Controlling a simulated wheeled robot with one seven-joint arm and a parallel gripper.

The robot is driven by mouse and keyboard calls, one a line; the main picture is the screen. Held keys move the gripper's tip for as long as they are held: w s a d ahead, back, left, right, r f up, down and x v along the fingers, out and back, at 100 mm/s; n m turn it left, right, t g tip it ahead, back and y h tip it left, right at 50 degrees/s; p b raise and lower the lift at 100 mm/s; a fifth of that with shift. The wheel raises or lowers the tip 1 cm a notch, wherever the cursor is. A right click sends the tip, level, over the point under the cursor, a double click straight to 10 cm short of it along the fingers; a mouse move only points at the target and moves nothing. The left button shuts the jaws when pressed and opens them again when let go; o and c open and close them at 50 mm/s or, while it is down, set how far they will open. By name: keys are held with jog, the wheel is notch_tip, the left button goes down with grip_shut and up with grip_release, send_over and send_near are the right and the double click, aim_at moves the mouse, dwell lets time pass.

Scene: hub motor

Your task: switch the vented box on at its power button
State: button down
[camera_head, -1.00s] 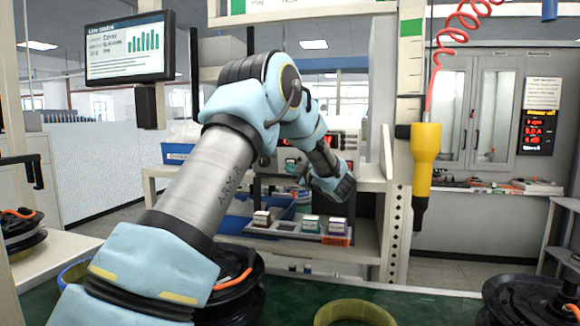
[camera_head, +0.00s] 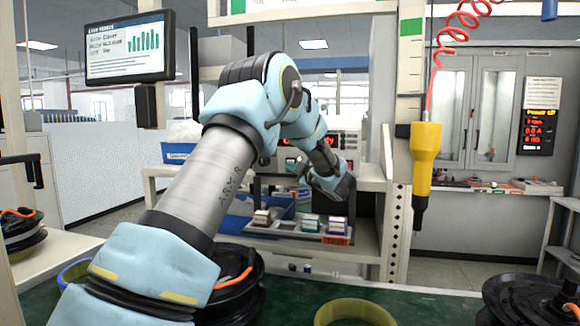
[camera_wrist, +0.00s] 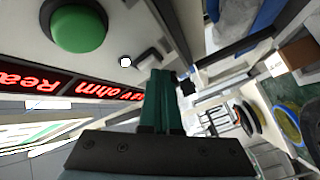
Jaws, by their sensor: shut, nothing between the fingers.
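An instrument box (camera_head: 345,139) with red lit digits stands on the shelf beyond my arm. It is partly hidden by the arm, and I cannot make out vents on it. In the wrist view its face fills the upper left, with a large round green button (camera_wrist: 78,27), a small white dot (camera_wrist: 124,62) and a red readout (camera_wrist: 50,82) seen upside down. Which control is the power button is not readable. My gripper (camera_wrist: 163,76) is shut and empty, with its green fingertips right of and below the green button in the picture, apart from it.
Small cartons (camera_head: 311,223) stand in a tray below the shelf, beside a blue bin (camera_head: 237,225). A yellow tool (camera_head: 425,158) hangs at the right on a red coiled hose (camera_head: 442,50). A yellow ring (camera_head: 354,313) and black spools lie on the green bench in front.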

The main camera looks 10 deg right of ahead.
jog(key=shift+s+a+f+b, duration=0.1)
jog(key=shift+s+a+b, duration=0.3)
jog(key=shift+s, duration=0.2)
jog(key=shift+s+a+f+b, duration=0.1)
jog(key=shift+s+a+b, duration=0.35)
jog(key=shift+s, duration=0.3)
jog(key=shift+s+a+f+b, duration=0.15)
jog(key=shift+s+a+b, duration=0.15)
jog(key=shift+s+b, duration=0.3)
jog(key=shift+s+a+f+b, duration=0.1)
jog(key=shift+s+a+b, duration=0.3)
jog(key=shift+s, duration=0.45)
jog(key=s+a+f+b, duration=0.1)
jog(key=s+a+b, duration=0.2)
jog(key=s, duration=0.3)
jog(key=shift+a+b, duration=0.15)
jog(key=shift+b, duration=0.15)
